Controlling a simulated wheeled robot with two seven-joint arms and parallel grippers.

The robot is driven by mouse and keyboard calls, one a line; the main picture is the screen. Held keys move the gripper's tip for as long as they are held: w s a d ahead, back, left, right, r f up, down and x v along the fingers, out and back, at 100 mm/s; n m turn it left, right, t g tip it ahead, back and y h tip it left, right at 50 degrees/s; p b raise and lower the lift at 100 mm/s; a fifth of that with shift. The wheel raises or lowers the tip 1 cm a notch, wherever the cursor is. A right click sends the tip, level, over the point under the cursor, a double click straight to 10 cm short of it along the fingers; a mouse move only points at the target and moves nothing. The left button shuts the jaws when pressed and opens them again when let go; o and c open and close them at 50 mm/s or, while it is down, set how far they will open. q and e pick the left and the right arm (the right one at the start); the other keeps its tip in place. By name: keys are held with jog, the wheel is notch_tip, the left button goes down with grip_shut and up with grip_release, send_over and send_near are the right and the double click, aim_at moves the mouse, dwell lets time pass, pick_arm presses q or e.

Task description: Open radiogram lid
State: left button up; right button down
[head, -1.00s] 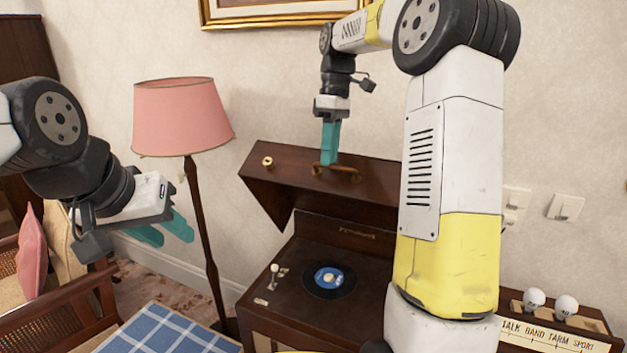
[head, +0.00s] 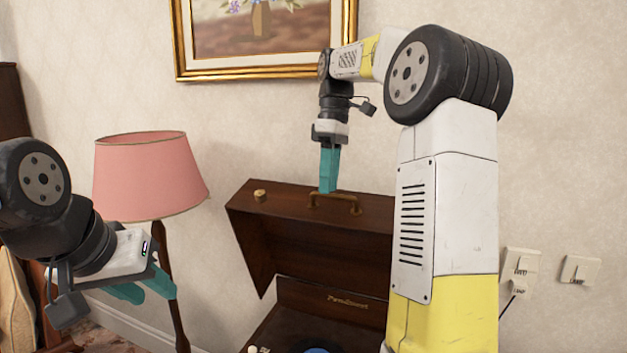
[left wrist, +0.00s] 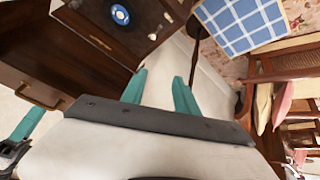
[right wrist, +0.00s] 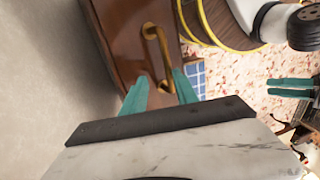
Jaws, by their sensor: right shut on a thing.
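The radiogram's dark wooden lid (head: 290,235) is raised and tilted open above its body (head: 285,325). The brass lid handle (head: 335,203) is on its upper face. It also shows in the left wrist view (left wrist: 38,95) and the right wrist view (right wrist: 160,55). My right gripper (head: 328,189) points down at the handle and is shut on it, its teal fingers on either side of the bar in the right wrist view (right wrist: 165,85). My left gripper (head: 155,292) is open and empty, left of the radiogram. My right arm hides the radiogram's right side.
A pink-shaded floor lamp (head: 150,175) stands behind my left gripper. A gold-framed picture (head: 265,74) and wall switches (head: 580,270) are on the wall. A blue record (left wrist: 120,14) lies on the deck. A blue checked cloth (left wrist: 240,25) and wooden chair (left wrist: 285,60) are nearby.

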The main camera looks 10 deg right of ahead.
pick_arm(q)
jog(key=shift+w+d+r, duration=0.1)
jog(key=c, duration=0.6)
jog(key=shift+w+d+r+m, duration=0.2)
jog(key=shift+d+m, duration=0.1)
jog(key=shift+m, duration=0.5)
grip_shut()
jog(key=n+h, duration=0.1)
jog(key=n, duration=3.1)
send_near(349, 227)
jog(key=s+a, duration=0.4)
jog(key=s, duration=0.2)
jog(key=shift+m+g, duration=0.3)
jog(key=shift+g, duration=0.1)
jog(key=shift+w+d+f, duration=0.9)
jog(key=shift+w+f, duration=0.2)
jog(key=shift+w, duration=0.2)
jog(key=shift+w+d+f, duration=0.9)
jog(key=shift+w+f, duration=0.15)
jog(key=shift+w, duration=0.3)
jog(key=shift+w+d+f, duration=0.9)
jog(key=shift+w+f, duration=0.2)
jog(key=shift+w, duration=0.2)
